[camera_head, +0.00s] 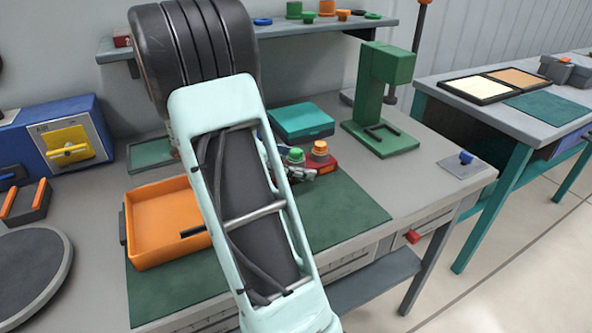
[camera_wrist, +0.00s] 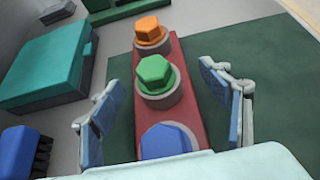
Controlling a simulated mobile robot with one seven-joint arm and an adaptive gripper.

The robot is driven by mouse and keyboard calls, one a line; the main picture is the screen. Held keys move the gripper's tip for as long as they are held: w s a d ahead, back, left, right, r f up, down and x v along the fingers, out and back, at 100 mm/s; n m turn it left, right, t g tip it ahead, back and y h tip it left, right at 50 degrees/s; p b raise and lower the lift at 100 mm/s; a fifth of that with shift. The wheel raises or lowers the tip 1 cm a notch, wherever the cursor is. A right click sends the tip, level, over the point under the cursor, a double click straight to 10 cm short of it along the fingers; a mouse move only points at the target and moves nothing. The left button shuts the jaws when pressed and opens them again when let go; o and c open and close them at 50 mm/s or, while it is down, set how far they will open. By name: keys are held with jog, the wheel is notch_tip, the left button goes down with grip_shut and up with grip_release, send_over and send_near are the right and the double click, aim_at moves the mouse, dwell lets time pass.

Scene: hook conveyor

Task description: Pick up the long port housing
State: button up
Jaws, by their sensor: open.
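The long port housing is a red block (camera_wrist: 191,104) on the dark green mat, seen from close above in the wrist view. It carries an orange cap (camera_wrist: 149,29), a green cap (camera_wrist: 154,72) and a blue cap (camera_wrist: 166,141) in a row, each in a grey round collar. My gripper (camera_wrist: 160,88) is open, one finger on each side of the housing, with visible gaps. The near end of the housing is hidden by my gripper's body. In the head view the housing (camera_head: 327,164) shows partly behind my arm and fingers.
A teal box (camera_head: 302,121) stands behind the housing, and a green press-like stand (camera_head: 382,100) stands to its right. An orange tray (camera_head: 165,222) lies left of my arm. The green mat (camera_head: 348,208) is clear to the housing's right. A shelf (camera_head: 330,29) hangs behind.

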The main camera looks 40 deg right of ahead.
jog(key=shift+c, duration=0.3)
grip_shut()
jog(key=shift+w+d+r, duration=0.1)
jog(key=shift+r, duration=0.15)
jog(key=shift+r, duration=0.1)
